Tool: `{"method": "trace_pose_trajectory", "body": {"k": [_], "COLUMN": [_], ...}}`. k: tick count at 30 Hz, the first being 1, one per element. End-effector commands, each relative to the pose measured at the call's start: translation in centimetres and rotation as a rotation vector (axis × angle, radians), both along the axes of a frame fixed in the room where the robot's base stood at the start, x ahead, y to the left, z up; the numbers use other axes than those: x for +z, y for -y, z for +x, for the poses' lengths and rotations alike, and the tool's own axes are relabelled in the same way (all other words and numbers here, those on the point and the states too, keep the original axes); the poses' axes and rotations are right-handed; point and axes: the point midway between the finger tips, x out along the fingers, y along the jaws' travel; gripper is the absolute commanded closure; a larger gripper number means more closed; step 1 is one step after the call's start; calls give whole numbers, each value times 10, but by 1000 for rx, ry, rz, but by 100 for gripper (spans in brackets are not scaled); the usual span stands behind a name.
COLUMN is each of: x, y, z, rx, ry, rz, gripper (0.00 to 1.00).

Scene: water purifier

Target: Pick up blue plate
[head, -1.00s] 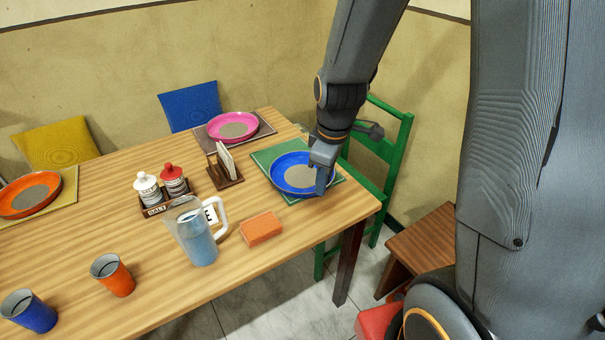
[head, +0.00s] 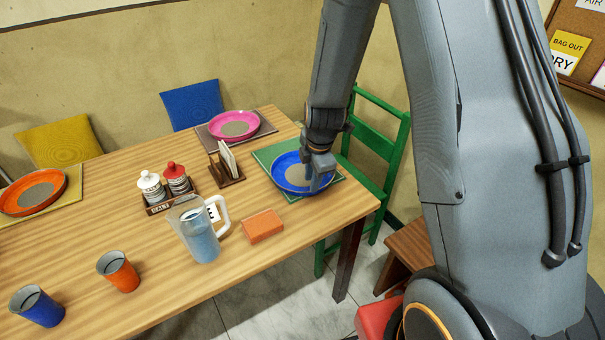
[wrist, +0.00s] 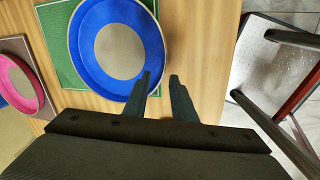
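The blue plate (head: 284,180), with a grey-beige centre, lies on a green placemat (head: 265,154) at the table's right end. In the wrist view the plate (wrist: 83,62) fills the upper middle, on the green placemat (wrist: 53,40). My gripper (head: 317,188) points down at the plate's right side. In the wrist view my gripper (wrist: 160,75) is open, with two dark fingers apart. The left finger overlaps the plate's near rim and the right finger is just outside it. I cannot tell whether either finger touches the plate.
A pink plate (head: 235,115) lies at the back, beside a napkin holder (head: 226,172). A water pitcher (head: 196,235) and an orange sponge (head: 263,226) stand nearer. A green chair (head: 385,148) is close behind my gripper. A brown stool (head: 403,254) is at the right.

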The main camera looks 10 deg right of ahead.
Motion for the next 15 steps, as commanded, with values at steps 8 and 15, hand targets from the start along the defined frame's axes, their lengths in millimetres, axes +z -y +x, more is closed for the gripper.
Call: {"method": "trace_pose_trajectory", "body": {"k": [8,15], "x": [-30,-43], "y": [-2,-2], "z": [7,10], "rx": [-1,0], "ry": [-4,-1], "rz": [1,0], "gripper": [76,76]}}
